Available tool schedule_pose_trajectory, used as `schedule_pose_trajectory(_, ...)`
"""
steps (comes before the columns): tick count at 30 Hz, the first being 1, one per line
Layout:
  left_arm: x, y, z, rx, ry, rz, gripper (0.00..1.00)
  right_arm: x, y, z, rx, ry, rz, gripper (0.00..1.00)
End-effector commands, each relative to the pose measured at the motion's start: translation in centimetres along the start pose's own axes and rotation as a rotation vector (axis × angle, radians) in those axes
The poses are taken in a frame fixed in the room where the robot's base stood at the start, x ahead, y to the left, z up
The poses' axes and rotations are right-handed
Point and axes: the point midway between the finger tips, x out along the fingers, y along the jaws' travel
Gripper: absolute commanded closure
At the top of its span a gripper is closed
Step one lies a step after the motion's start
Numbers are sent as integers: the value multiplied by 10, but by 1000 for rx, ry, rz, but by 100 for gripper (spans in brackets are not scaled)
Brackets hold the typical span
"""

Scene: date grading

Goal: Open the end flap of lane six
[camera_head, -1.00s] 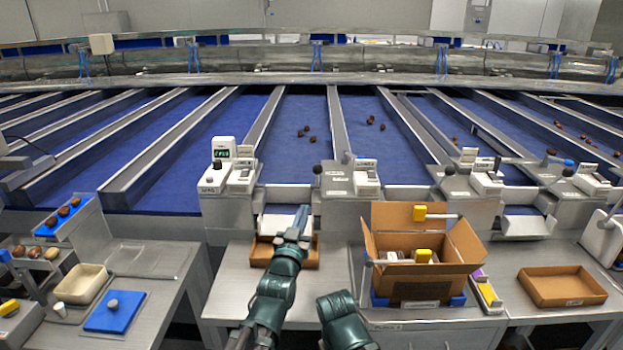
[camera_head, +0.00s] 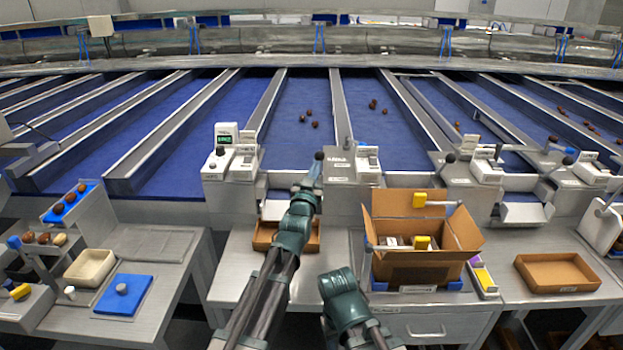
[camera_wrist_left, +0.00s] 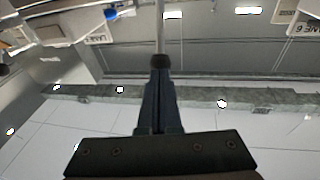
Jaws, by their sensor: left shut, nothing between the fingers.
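My left gripper (camera_head: 314,174) is shut and empty. It reaches up at the end of a blue lane in the middle of the head view. Its tip is just below a lever's dark ball knob (camera_head: 319,156), beside a grey control housing (camera_head: 341,173). In the left wrist view the shut fingers (camera_wrist_left: 158,85) point at the dark knob (camera_wrist_left: 159,62) on a pale rod; I cannot tell whether they touch. A "LANE 6" plate (camera_wrist_left: 300,28) shows upside down at upper right. The flap (camera_head: 290,194) at the lane end is partly hidden by my arm. My right gripper is out of view.
A brown tray (camera_head: 265,236) lies under the lane end. An open cardboard box (camera_head: 418,272) stands right of my arms, with another shallow tray (camera_head: 556,272) farther right. Several dates (camera_head: 309,113) lie on the lane.

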Motion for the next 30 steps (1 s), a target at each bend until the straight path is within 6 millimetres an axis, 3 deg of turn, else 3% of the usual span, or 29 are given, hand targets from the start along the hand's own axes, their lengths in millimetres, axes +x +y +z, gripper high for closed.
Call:
schedule_pose_trajectory(3, 12, 0, 0, 0, 0, 0, 100, -2, 0, 0, 0, 0, 0, 50)
schedule_pose_trajectory(19, 14, -1, -4, -3, -14, -1, 100, -9, 1, 1, 0, 0, 0, 50)
schedule_pose_trajectory(26, 24, -3, -15, -16, -81, -2, 100, -37, 4, 2, 0, 0, 0, 50)
schedule_pose_trajectory(30, 35, -4, -24, -32, -162, 4, 100, -66, 6, 4, 0, 0, 0, 50)
